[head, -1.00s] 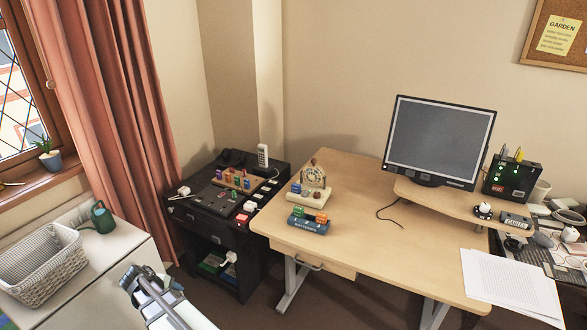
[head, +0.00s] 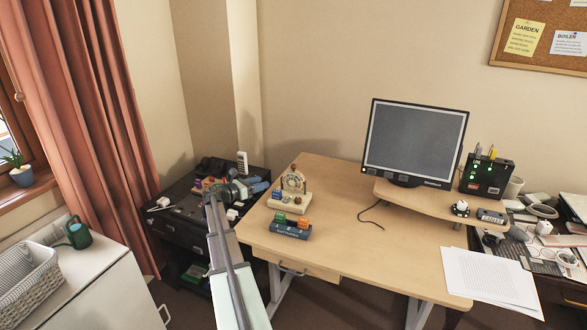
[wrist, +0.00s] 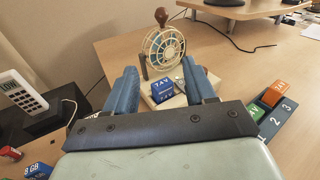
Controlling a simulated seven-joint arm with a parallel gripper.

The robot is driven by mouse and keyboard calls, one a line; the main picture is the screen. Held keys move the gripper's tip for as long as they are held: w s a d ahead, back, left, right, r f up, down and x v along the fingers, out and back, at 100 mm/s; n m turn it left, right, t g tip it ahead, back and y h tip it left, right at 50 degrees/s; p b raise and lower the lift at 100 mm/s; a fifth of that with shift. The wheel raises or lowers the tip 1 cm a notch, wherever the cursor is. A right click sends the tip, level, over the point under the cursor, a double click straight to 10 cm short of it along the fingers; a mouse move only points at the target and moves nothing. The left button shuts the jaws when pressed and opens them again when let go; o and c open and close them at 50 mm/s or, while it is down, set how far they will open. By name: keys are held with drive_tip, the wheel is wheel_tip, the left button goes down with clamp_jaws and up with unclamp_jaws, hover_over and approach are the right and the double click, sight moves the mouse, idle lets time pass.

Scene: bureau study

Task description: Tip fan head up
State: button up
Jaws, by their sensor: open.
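The small fan stands at the left end of the wooden desk. Its round cream cage head (head: 293,182) faces forward on a cream base (head: 290,202); a brown knob tops it. In the wrist view the fan head (wrist: 168,50) is upright beyond my fingers, with a dark lever at its left. A blue block marked 7.4V (wrist: 163,92) sits on the base. My gripper (head: 262,186) is open and empty, just left of the fan; in the wrist view its two blue fingers (wrist: 163,84) frame the base and block, apart from the fan head.
A blue holder (head: 291,231) with green and orange blocks lies in front of the fan. A black cabinet (head: 172,226) with a white handset (head: 242,163) stands at left. The monitor (head: 415,140) is at right; the middle desk is clear.

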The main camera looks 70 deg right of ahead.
sight(294, 167)
drive_tip(key=shift+n+g, duration=0.4)
drive_tip(key=r+x, duration=0.1)
drive_tip(key=x, duration=1)
drive_tip(key=r+x, duration=0.1)
drive_tip(key=x, duration=0.5)
drive_tip(key=shift+d+r, duration=0.15)
drive_tip(key=shift+r, duration=0.15)
drive_tip(key=shift+c, duration=0.5)
clamp_jaws()
